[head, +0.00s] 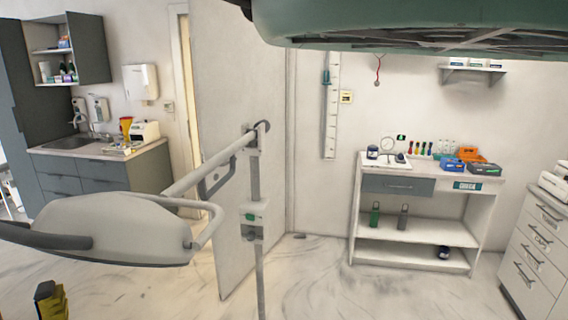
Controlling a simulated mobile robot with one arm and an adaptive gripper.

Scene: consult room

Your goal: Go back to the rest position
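The task names no object. I cannot make out my gripper in the head view. A small yellow and dark piece (50,300) shows at the bottom left edge, cut off by the frame, and I cannot tell what it belongs to.
A grey padded piece (110,225) with pale tubes stands close in front at left. A large green shape (420,20) hangs across the top. A sink counter (95,165) stands at left, a shelved table (415,233) at back right, drawers (535,250) at far right.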

